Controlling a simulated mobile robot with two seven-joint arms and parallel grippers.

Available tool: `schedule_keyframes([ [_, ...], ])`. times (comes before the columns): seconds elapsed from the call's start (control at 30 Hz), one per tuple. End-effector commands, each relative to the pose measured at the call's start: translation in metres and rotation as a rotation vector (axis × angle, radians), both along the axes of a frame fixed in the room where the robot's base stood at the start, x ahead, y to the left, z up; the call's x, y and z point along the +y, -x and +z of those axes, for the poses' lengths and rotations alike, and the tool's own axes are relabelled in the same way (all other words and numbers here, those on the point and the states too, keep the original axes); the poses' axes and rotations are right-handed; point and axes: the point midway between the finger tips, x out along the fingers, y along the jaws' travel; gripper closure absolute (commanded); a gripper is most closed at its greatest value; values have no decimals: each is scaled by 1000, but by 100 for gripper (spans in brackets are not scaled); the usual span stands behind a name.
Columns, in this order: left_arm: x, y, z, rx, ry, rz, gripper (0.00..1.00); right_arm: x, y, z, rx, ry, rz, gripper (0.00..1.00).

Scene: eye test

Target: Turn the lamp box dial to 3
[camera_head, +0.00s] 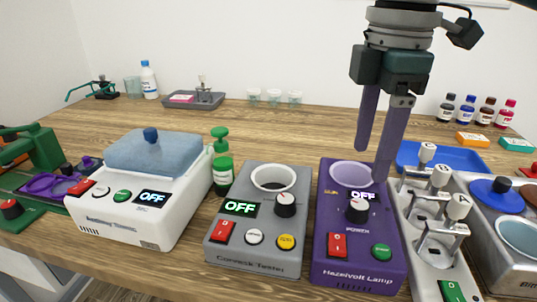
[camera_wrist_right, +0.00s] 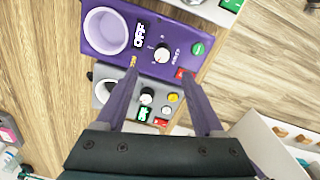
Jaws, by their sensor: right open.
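The lamp box (camera_head: 330,272) is purple, labelled "Hazelvolt Lamp", and stands on the table right of centre. Its dial (camera_head: 358,211) is black with a light cap, below a display reading OFF. The dial also shows in the right wrist view (camera_wrist_right: 162,53). Its setting is too small to read. My right gripper (camera_head: 373,164) is open and points down over the back of the lamp box, its fingers apart and empty. In the right wrist view the fingertips (camera_wrist_right: 159,67) lie on either side of the dial in the picture. My left gripper is not in view.
A grey tester box (camera_head: 232,248) with its own dial stands just left of the lamp box. A white device (camera_head: 110,222) is further left. A grey lever unit (camera_head: 415,225) stands close on the right, with a blue tray (camera_head: 404,154) behind. The table behind the boxes is mostly clear.

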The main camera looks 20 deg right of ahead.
Motion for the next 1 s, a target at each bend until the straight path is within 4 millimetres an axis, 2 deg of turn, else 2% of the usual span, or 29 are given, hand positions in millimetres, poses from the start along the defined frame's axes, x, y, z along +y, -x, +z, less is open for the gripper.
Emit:
schedule_keyframes([
  [0.2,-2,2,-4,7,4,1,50,0,0,-43,4,2,-1,30],
  [0.4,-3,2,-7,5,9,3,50,0,-1,-74,3,1,-1,30],
  [0.57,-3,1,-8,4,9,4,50,0,-2,-84,-1,1,1,30],
  [0.83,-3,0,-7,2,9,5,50,0,-2,-85,-2,2,1,31],
  [1.0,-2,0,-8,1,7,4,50,0,-2,-85,-2,2,1,51],
])
